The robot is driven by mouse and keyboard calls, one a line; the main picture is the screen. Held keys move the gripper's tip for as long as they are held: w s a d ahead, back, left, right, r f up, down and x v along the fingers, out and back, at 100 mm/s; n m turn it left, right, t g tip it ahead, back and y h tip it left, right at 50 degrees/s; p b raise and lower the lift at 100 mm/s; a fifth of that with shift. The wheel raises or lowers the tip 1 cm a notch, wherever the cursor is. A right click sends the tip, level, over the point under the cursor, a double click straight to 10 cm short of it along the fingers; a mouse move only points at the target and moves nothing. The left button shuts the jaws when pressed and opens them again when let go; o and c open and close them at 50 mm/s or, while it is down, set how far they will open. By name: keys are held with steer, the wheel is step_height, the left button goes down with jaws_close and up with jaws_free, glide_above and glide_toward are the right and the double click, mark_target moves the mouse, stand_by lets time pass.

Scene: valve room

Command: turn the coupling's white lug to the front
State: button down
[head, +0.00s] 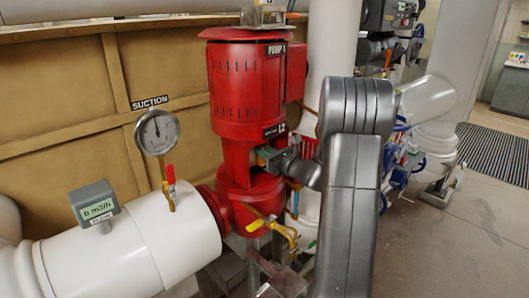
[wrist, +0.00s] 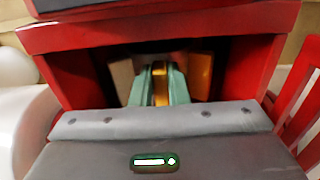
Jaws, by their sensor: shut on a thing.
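The red pump (head: 248,85) stands upright at the middle of the head view, with a window in its lower housing. My gripper (head: 268,157) reaches into this window from the right, under the L2 label. In the wrist view, the green fingers of my gripper (wrist: 158,85) are inside the window, shut on a narrow brass-coloured piece (wrist: 160,83) that appears to be part of the coupling. More brass colour (wrist: 200,76) shows to the right of the fingers and a tan surface to their left. The rest of the coupling is hidden, and I cannot make out a white lug.
The red window frame (wrist: 75,75) closely surrounds my fingers. A suction gauge (head: 157,132), a yellow-handled valve (head: 272,226) and a white pipe (head: 130,250) with a flow meter (head: 95,205) stand at the left and below. A white vertical pipe rises behind. Open floor (head: 460,240) lies right.

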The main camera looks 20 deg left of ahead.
steer(key=shift+w+d+n+g+y+p, duration=0.15)
steer(key=shift+w+n+g+y+p, duration=0.3)
steer(key=shift+n+g, duration=0.55)
steer(key=c, duration=1.4)
jaws_free()
steer(key=shift+d, duration=0.1)
steer(key=b+v, duration=0.2)
steer(key=v, duration=1.1)
steer(key=shift+d, duration=0.3)
